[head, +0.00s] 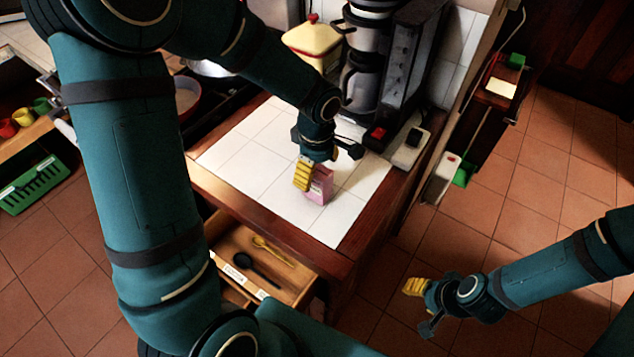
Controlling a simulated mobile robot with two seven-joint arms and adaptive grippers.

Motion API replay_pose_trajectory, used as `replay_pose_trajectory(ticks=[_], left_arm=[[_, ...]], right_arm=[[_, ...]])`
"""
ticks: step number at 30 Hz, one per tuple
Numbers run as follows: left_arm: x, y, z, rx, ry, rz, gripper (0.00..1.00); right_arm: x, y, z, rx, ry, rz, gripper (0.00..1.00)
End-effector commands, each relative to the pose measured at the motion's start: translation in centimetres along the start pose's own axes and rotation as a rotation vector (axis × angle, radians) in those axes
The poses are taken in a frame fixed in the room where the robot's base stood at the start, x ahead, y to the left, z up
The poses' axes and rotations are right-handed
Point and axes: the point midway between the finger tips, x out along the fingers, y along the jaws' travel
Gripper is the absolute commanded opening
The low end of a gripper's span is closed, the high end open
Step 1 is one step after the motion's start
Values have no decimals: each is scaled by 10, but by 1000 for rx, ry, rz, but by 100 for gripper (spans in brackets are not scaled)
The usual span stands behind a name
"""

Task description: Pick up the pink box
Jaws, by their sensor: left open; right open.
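The pink box (321,187) stands on the white tiled counter (285,216), near the counter's front right part. My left gripper (306,176) is right at the box, with a yellow finger pad overlapping its left side in the head view. The jaws are open; I cannot tell whether a finger touches the box. Part of the box's upper left is hidden behind the gripper. My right gripper (415,300) is open and empty, over the tiled floor at the lower right, well away from the counter.
A coffee machine (412,75) and a yellow canister (313,42) stand behind the box. An open drawer (262,262) with a black spoon and a yellow spoon juts out below the counter. The counter left of the box is clear. A green crate (33,186) is at far left.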

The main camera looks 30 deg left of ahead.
Motion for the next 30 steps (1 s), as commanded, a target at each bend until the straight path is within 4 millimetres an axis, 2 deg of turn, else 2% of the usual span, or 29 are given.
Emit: replay_pose_trajectory(ticks=[8,9,11,12,15,25,30], left_arm=[[3,0,0,0,0,1,80],[3,0,0,0,0,1,73],[3,0,0,0,0,1,52],[3,0,0,0,0,1,38],[3,0,0,0,0,1,4],[2,0,0,0,0,1,4],[-15,1,0,-2,1,5,4]], right_arm=[[0,0,0,0,-1,0,47],[0,0,0,0,-1,0,47],[0,0,0,0,-1,0,47],[0,0,0,0,-1,0,47],[0,0,0,0,-1,0,47],[0,0,0,0,0,0,47],[-3,-1,-1,1,2,0,47]])
